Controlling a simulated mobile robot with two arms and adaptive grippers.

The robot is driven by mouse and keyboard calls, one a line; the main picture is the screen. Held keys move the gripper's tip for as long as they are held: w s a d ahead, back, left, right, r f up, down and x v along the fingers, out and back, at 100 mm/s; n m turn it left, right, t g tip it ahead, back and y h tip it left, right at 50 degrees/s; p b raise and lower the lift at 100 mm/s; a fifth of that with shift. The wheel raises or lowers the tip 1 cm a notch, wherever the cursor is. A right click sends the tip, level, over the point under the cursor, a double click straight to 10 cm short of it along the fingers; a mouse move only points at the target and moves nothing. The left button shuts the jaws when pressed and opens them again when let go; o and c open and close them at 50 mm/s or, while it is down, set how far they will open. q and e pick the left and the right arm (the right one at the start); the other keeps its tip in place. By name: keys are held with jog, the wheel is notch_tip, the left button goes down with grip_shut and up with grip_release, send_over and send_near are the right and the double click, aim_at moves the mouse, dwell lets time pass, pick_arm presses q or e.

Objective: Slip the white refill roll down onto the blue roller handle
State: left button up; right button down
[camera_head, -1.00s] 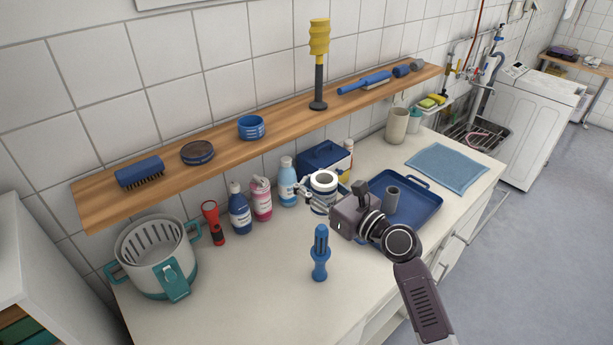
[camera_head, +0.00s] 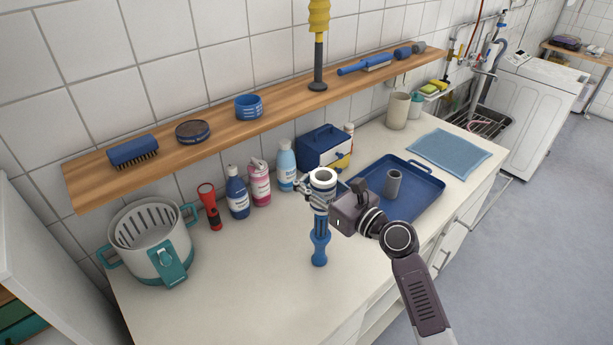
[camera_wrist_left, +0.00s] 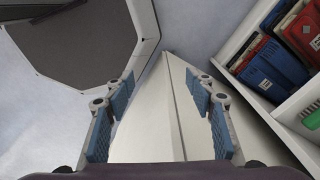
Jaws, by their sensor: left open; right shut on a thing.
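The blue roller handle (camera_head: 320,246) stands upright on the counter in the head view; its upper part is hidden behind the roll and my gripper. My right gripper (camera_head: 316,194) is shut on the white refill roll (camera_head: 323,177), held upright with its open end up. The roll lines up over the handle's top in this view. I cannot tell whether it is around the handle or just above it. My left gripper (camera_wrist_left: 161,95) is open and empty in the left wrist view, and out of the head view.
A blue tray (camera_head: 425,196) holding a grey cup (camera_head: 393,184) lies right of my right gripper. Bottles (camera_head: 238,195), a red flashlight (camera_head: 210,208) and a blue box (camera_head: 322,150) stand along the wall. A white basket (camera_head: 150,240) is at left. The counter's front middle is clear.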

jog(key=shift+p, duration=0.7)
dwell(1.3)
notch_tip(320, 180, down, 10)
jog(key=b, duration=0.8)
dwell(3.1)
jog(key=c, duration=1.2)
grip_release()
jog(key=v, duration=1.2)
